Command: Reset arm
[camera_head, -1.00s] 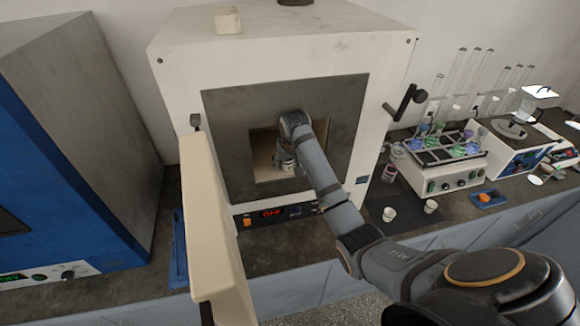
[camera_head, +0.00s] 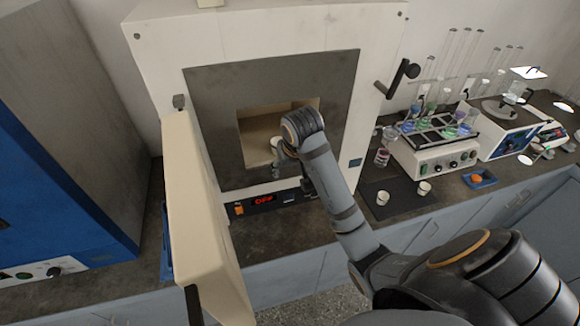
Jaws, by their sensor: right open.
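My right arm reaches in from the lower right to the front of a white furnace (camera_head: 170,65). My right gripper (camera_head: 277,168) is at the chamber opening (camera_head: 255,130), partly hidden by my own wrist. It is open, and I see nothing held in it. The furnace's cream door (camera_head: 200,215) stands swung open to the left of the gripper. My left gripper is not in view.
A blue-sided machine (camera_head: 55,200) stands at the left. Two small cups (camera_head: 383,198) (camera_head: 424,188) sit on a dark mat right of my forearm. Further right are a shaker with flasks (camera_head: 435,155) and an orange item in a blue tray (camera_head: 480,179).

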